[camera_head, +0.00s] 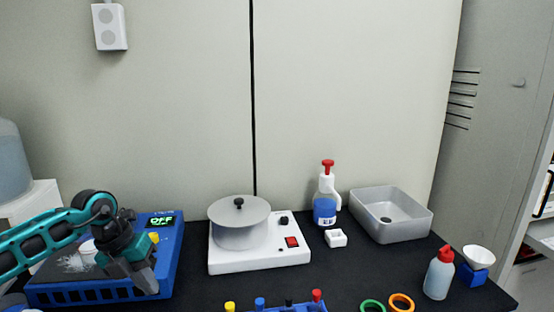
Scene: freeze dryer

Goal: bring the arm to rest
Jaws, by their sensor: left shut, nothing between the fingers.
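My left arm comes in from the left in the head view, teal and black. Its dark grey left gripper (146,282) is shut and empty. It points down over the front right part of a blue device (166,262) with a lit green display that seems to read OFF. The gripper and arm hide part of this device. I cannot tell whether the fingertips touch it. My right gripper is not in view.
Right of the gripper stands a white device (260,257) with a lidded grey pot (239,220). Farther right are a spray bottle (326,200), a white holder (336,238), a grey basin (415,225) and a red-capped bottle (438,277). Green (372,306) and orange (401,303) rings lie in front.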

